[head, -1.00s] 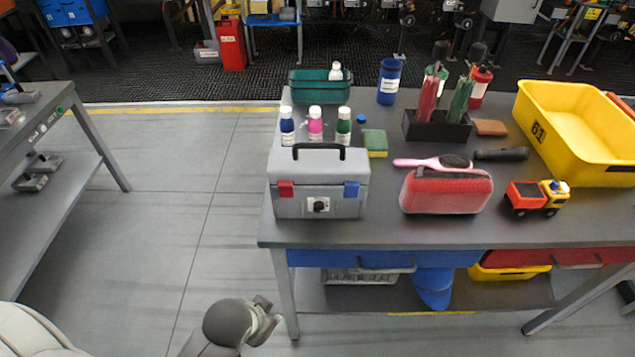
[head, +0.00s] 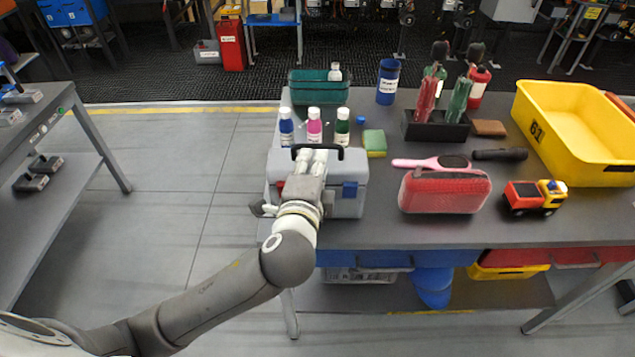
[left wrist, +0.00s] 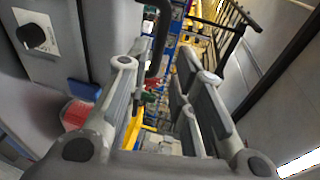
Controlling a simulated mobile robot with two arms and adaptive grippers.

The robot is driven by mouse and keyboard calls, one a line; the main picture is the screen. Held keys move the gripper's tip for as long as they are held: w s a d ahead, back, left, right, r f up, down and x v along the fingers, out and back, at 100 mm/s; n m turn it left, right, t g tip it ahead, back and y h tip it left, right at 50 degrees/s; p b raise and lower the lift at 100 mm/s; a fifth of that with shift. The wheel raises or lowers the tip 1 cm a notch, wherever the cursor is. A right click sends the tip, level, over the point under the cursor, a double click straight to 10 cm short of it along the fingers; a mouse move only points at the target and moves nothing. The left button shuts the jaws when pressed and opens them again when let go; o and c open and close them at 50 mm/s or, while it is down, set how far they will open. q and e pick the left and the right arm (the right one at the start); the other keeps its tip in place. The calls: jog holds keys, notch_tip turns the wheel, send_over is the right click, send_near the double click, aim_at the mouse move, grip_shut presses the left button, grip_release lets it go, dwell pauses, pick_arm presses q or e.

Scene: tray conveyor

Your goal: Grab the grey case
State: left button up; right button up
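The grey case (head: 348,200) stands upright on the near left of the table, with a black handle (head: 335,150) on top and a blue latch (head: 350,190). My left gripper (head: 312,160) is at the case's front and top, its fingers near the handle, and its wrist hides part of the case front. In the left wrist view the fingers (left wrist: 165,75) are spread apart, with the handle (left wrist: 158,45) showing between them near the tips. The case's grey face (left wrist: 55,65) with its black knob fills the left there. I cannot tell whether anything touches. My right gripper is out of view.
On the table (head: 375,230), a red case (head: 445,192) and a toy truck (head: 535,197) stand to the right. Several small bottles (head: 314,125) stand just behind the grey case. A yellow bin (head: 575,150) is at far right.

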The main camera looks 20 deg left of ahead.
aim_at(321, 148)
pick_arm(q)
jog(key=x, duration=0.3)
jog(key=shift+w+p, duration=0.4)
jog(key=shift+w, duration=0.05)
jog(key=x, duration=0.1)
jog(key=p+x, duration=0.1)
jog(key=x, duration=0.1)
jog(key=shift+w+d, duration=0.1)
jog(key=shift+d, duration=0.1)
jog(key=shift+w+f, duration=0.25)
jog(key=shift+w, duration=0.25)
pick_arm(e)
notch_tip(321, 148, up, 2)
pick_arm(q)
jog(key=shift+c, duration=0.4)
grip_shut()
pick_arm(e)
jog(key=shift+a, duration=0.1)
